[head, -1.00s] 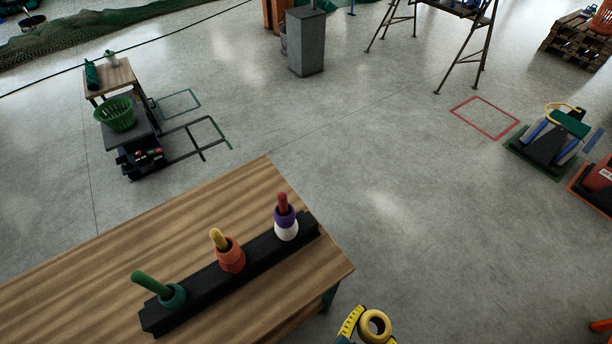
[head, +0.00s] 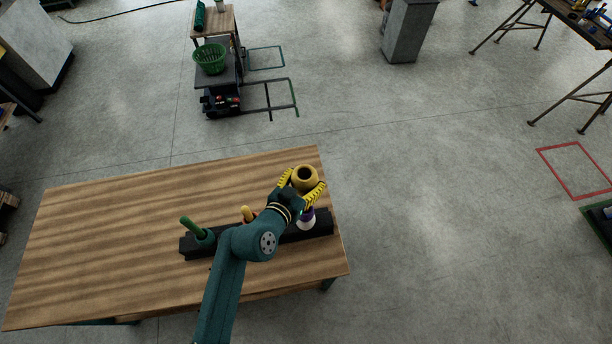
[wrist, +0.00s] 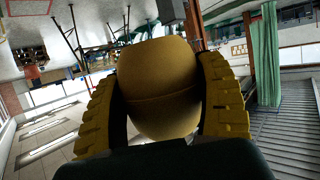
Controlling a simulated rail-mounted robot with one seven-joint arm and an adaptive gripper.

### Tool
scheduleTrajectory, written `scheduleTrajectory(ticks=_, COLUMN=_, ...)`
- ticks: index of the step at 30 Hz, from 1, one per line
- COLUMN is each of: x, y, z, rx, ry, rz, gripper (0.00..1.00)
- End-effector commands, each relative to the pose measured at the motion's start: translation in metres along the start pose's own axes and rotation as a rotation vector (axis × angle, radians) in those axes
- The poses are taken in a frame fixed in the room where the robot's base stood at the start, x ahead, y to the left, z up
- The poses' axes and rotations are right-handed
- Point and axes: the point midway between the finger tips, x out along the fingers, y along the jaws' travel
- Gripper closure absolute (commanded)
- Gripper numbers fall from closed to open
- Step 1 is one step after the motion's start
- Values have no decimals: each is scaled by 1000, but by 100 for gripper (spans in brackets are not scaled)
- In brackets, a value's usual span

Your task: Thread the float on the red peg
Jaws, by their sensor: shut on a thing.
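My gripper (head: 304,182) is shut on a yellow float (head: 304,174) with a dark hole in its top. The float also fills the middle of the wrist view (wrist: 160,85), between the two ridged yellow fingers. The red peg is hidden behind my gripper and the float. Part of the white and purple floats (head: 308,219) at that end shows just below my fingers. I cannot tell the float's height over the peg.
The green peg (head: 190,226) with a teal float stands at the rack's left end. The yellow peg (head: 247,214) in the middle is partly hidden by my arm. The wooden table (head: 110,240) is clear on the left. A cart with a green basket (head: 209,59) stands beyond.

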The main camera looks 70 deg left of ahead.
Motion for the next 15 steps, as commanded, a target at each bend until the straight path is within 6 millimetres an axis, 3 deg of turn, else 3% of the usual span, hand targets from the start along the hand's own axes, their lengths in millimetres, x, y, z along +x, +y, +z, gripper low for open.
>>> scheduleTrajectory(ticks=15, x=15, y=1, z=36, rx=2, ry=0, rz=2, gripper=67)
